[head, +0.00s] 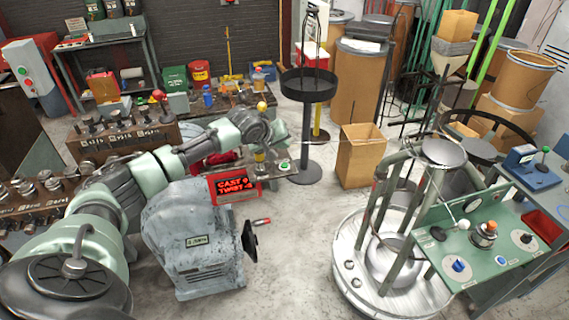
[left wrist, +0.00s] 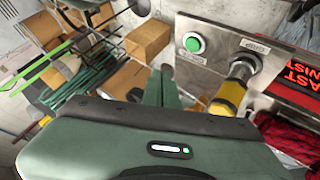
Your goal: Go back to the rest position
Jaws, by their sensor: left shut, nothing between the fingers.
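My left arm reaches in from the left in the head view, over the grey coiler machine (head: 195,240). My left gripper (head: 283,142) is at the arm's end, beside the machine's red-lit display (head: 235,184). In the left wrist view the green fingers of the left gripper (left wrist: 164,78) are together, with nothing between them. They point past a steel panel with a green button (left wrist: 194,44) and a yellow-sleeved lever (left wrist: 230,92) beside a GRIP label. The fingers look apart from both. My right gripper is in neither view.
A black round tray on a stand (head: 308,85) and a cardboard box (head: 361,155) stand beyond the gripper. A round metal frame (head: 350,270) and a green control panel (head: 490,245) are at right. Bare concrete floor lies between coiler and frame.

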